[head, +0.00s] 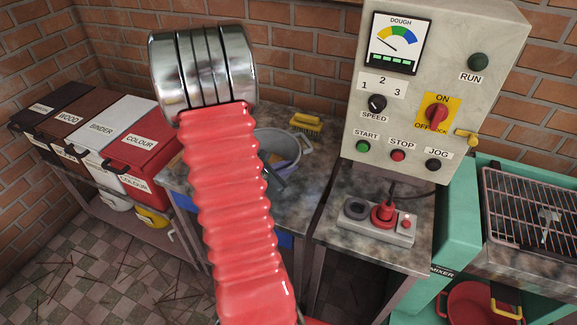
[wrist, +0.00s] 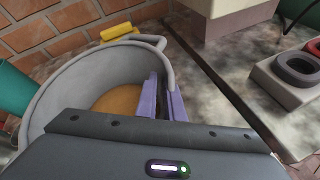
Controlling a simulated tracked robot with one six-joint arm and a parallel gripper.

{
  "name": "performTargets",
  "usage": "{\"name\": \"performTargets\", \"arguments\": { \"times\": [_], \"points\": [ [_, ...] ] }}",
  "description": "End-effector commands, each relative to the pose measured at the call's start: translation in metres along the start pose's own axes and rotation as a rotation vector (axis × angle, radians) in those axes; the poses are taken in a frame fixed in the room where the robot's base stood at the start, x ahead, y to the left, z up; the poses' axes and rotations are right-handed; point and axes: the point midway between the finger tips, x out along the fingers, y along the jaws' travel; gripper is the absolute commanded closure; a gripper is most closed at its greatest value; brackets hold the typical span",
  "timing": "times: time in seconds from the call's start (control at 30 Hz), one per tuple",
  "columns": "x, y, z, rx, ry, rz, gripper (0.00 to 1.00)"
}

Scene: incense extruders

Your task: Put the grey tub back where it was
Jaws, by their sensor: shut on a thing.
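The grey tub (head: 282,142) is at the bench in the head view, partly hidden behind my red arm. In the wrist view the tub (wrist: 92,82) fills the left side, with an orange-brown substance in its bottom. My gripper (wrist: 164,88) has its two purple fingers on either side of the tub's right wall, one inside and one outside, and is shut on it. The gripper also shows small in the head view (head: 282,168), beside my arm. I cannot tell whether the tub rests on the bench or is slightly raised.
A yellow brush (head: 306,124) lies behind the tub. To the right stand a control panel (head: 430,90) and a small base with a red knob (head: 383,215). Labelled bins (head: 140,140) stand to the left. A teal object (wrist: 14,92) is left of the tub in the wrist view.

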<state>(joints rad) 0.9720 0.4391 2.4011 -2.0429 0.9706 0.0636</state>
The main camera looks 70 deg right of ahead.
Motion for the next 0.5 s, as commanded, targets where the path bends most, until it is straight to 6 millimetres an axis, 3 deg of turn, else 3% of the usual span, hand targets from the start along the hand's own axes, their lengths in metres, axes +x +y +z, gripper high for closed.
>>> {"name": "performTargets", "arguments": {
  "times": [0.1, 0.13, 0.37, 0.5],
  "points": [
    [0.0007, -0.0003, -0.0009, 0.001, -0.001, 0.0, 1.0],
    [0.0006, -0.0004, -0.0009, 0.0, 0.0, 0.0, 0.9],
    [0.0005, -0.0005, -0.0008, 0.0, 0.0, -0.001, 0.74],
    [0.0005, -0.0005, -0.0007, 0.0, 0.0, -0.001, 0.72]
  ]
}}
